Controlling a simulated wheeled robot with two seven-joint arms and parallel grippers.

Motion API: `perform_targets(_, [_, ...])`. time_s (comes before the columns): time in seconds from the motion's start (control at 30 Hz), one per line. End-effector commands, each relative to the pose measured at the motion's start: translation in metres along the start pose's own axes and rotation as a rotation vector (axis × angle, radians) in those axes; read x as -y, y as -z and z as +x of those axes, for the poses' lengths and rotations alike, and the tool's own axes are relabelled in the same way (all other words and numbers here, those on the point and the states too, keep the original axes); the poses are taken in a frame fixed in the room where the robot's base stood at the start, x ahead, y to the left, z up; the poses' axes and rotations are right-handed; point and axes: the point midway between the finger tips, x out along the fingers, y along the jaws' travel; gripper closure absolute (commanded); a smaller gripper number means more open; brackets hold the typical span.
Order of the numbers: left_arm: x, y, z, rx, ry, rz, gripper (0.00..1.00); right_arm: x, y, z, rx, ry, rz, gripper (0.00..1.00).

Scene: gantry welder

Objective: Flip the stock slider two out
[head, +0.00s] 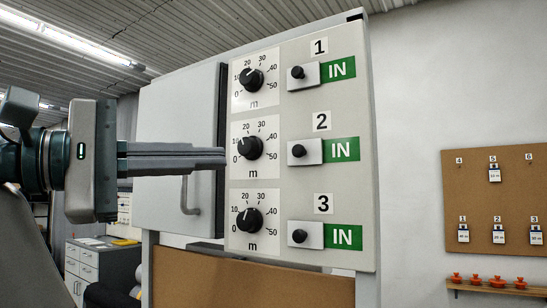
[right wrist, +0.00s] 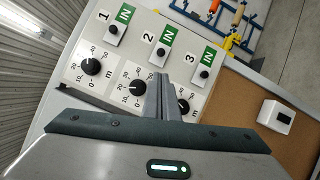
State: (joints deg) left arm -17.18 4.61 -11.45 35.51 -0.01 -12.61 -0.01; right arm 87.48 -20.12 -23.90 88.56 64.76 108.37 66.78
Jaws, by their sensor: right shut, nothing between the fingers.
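The stock slider two (head: 313,157) is a light plate with a black knob (head: 298,151), on a panel under the number 2. It sits at the left of its slot, and a green IN label (head: 342,149) shows to its right. It also shows in the right wrist view (right wrist: 156,59). My right gripper (head: 222,158) is shut and empty. In the head view its fingertips are left of slider two, beside the middle dial (head: 249,147). In the right wrist view the fingers (right wrist: 160,80) show in front of the panel, below slider two. My left gripper is not in view.
Slider one (head: 310,74) above and slider three (head: 310,236) below also show IN. The panel (head: 283,180) has a dial beside each slider. A grey door with a handle (head: 189,198) is left of it. A pegboard (head: 515,200) with tags hangs at the right.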

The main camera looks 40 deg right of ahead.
Motion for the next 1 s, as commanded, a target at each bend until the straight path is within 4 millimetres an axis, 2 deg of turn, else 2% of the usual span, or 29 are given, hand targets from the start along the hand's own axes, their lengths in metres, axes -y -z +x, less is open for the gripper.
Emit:
perform_targets(0.17, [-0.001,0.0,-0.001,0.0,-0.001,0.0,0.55,-0.001,0.0,0.003,0.002,0.0,-0.001,1.0])
perform_targets(0.33, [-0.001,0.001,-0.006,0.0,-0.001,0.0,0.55,-0.002,0.0,0.014,0.002,0.0,-0.001,1.0])
perform_targets(0.8, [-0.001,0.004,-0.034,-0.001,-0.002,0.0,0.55,-0.003,-0.001,0.08,0.005,0.0,0.001,1.0])
perform_targets(1.0, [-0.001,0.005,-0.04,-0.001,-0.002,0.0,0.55,-0.001,-0.001,0.097,0.004,0.0,0.0,1.0])
